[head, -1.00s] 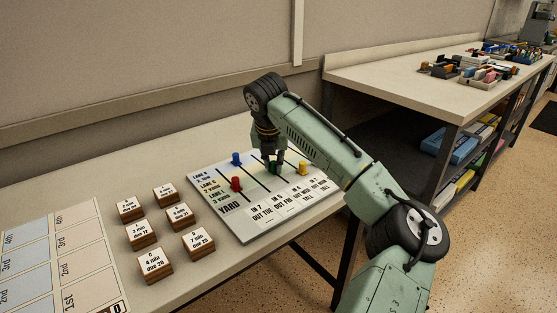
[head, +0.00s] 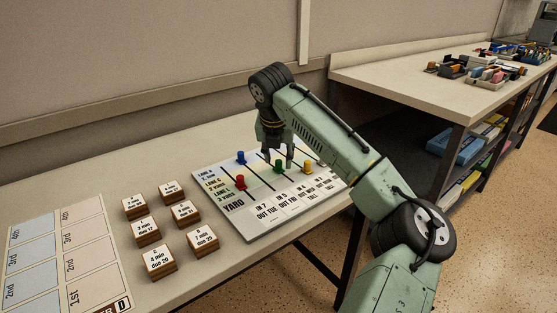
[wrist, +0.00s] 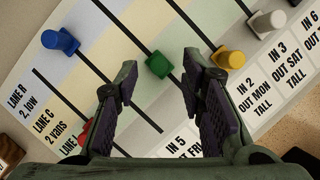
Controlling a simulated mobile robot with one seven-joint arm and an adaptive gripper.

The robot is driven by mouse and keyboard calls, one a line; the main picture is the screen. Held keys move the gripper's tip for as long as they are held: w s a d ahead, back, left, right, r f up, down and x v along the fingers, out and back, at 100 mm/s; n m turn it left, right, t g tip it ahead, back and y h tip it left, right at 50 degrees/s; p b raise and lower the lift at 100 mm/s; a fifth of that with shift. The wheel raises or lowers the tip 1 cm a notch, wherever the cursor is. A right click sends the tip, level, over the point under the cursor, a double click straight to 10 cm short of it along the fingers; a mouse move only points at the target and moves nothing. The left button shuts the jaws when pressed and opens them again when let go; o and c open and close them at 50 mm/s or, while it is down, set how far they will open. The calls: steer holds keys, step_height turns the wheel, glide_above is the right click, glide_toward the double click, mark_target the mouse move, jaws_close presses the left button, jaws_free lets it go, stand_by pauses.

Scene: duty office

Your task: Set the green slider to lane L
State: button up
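The green slider (head: 280,167) stands in its slot on the lane board (head: 258,228). It appears about level with the red slider (head: 240,182), in the band in line with the lane L label (wrist: 70,146). In the wrist view the green slider (wrist: 159,65) shows between my fingertips. My gripper (head: 277,153) is open, with its fingers apart and nothing held. It appears raised just above the green slider, without visible contact.
The blue slider (head: 241,157) stands farther back, by lane R. The yellow slider (head: 309,166) and a white slider (wrist: 270,22) stand right of the green one. Several labelled blocks (head: 147,230) lie left of the board.

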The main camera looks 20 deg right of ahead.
steer(key=v, duration=1)
